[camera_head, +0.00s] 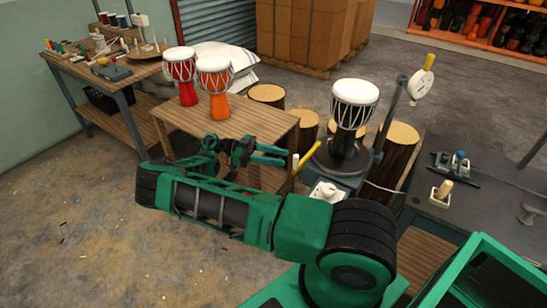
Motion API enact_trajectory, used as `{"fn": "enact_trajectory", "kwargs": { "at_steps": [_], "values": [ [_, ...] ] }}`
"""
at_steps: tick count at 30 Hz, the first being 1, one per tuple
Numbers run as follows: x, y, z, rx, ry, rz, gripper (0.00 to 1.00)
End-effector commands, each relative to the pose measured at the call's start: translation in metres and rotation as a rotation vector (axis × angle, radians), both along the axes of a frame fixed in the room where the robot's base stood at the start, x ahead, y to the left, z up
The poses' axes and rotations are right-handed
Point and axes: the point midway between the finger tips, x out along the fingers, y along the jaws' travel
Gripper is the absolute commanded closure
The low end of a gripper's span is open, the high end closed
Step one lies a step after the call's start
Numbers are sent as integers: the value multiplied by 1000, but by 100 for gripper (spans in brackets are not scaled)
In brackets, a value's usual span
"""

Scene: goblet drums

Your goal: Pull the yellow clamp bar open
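The yellow clamp bar (308,156) sticks out at a slant at the left side of a dark stand, below a black drum with a white head (354,104). My gripper (285,156) points right toward the bar, its fingertips just left of it. The two green fingers look parted, with a gap between them and nothing held. Whether a fingertip touches the bar I cannot tell. The bar's lower end is near a white block with a knob (325,193).
A wooden table (270,119) with a red drum (181,75) and an orange drum (214,86) stands behind my gripper. A dark bench (485,205) lies at the right. The floor at left is open.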

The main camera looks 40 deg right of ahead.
Motion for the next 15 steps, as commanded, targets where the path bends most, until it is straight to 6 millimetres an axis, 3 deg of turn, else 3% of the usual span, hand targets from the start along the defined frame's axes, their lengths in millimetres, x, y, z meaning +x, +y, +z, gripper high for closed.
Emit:
{"fn": "enact_trajectory", "kwargs": {
  "at_steps": [14,15],
  "values": [
    [6,6,0,0,2,2,64],
    [6,6,0,0,3,3,74]
  ]
}}
